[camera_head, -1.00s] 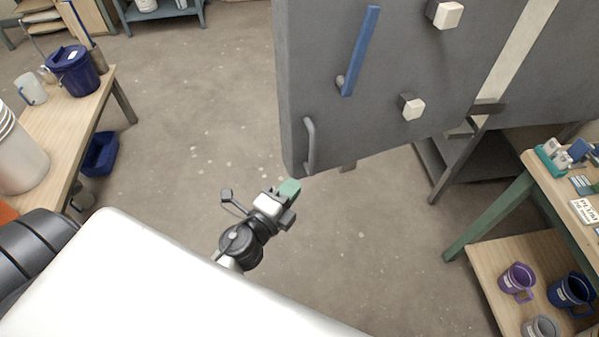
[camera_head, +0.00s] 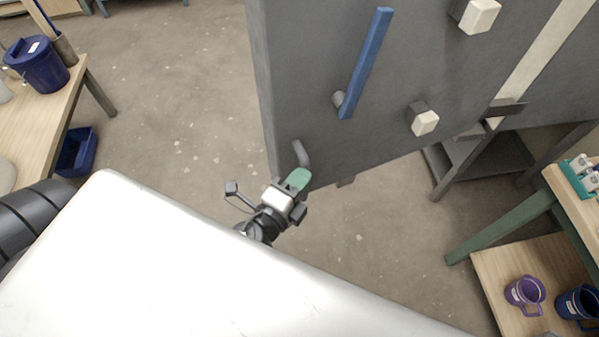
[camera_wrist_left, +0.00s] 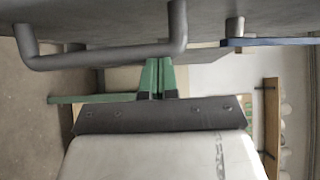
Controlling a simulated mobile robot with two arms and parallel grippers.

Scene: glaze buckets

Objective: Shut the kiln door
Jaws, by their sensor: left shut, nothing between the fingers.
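The kiln door (camera_head: 330,60) is a large grey panel standing swung out from the grey kiln body (camera_head: 565,70), with a pale strip between them. The door bears a blue lever (camera_head: 366,65) and a bent grey pull handle (camera_head: 302,152) near its lower left edge. My left gripper (camera_head: 298,180) is shut and empty, its green fingertips at the lower end of the handle. In the left wrist view the closed fingertips (camera_wrist_left: 160,78) are close beside the handle bar (camera_wrist_left: 110,55); I cannot tell whether they touch. My right gripper is out of view.
Pale knobs (camera_head: 424,121) stick out from the door. A dark stand (camera_head: 450,165) is under the kiln. At right is a green-legged table (camera_head: 510,225) with mugs on its lower shelf. At left is a wooden table (camera_head: 40,125) with a blue bucket (camera_head: 38,66).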

